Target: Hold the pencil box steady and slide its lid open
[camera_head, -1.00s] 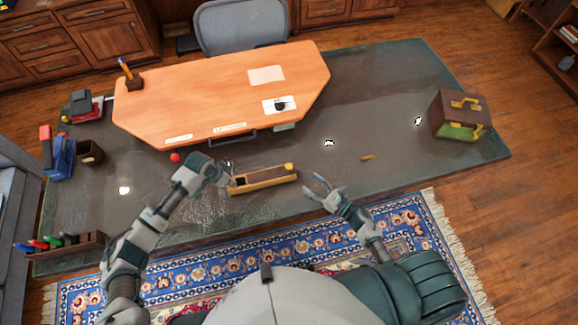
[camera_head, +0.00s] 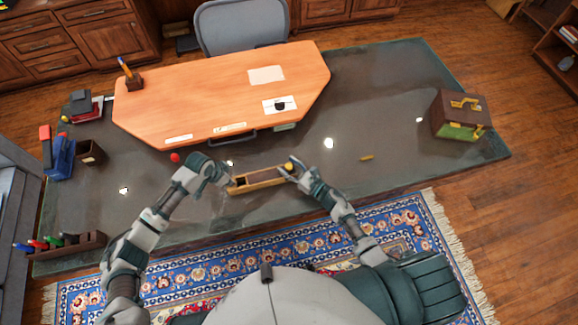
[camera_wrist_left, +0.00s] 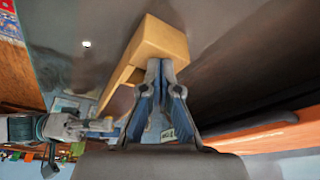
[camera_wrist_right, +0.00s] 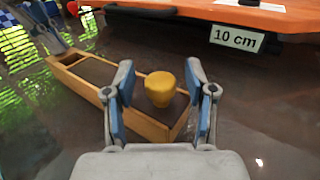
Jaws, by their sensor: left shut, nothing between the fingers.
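The wooden pencil box (camera_head: 258,182) lies on the glass-topped desk near its front edge, partly open at its left end. A yellow knob (camera_head: 289,166) stands on the lid at the right end; it also shows in the right wrist view (camera_wrist_right: 160,89). My left gripper (camera_head: 226,178) is shut at the box's left end; in the left wrist view its closed fingers (camera_wrist_left: 160,68) are against or very near the box end (camera_wrist_left: 160,40). My right gripper (camera_head: 284,168) is at the right end. In the right wrist view its open fingers (camera_wrist_right: 161,92) stand on either side of the knob.
An orange desk panel (camera_head: 215,90) with papers lies behind the box. A red ball (camera_head: 175,158), a brown cup (camera_head: 91,152) and a marker rack (camera_head: 75,243) are at left.

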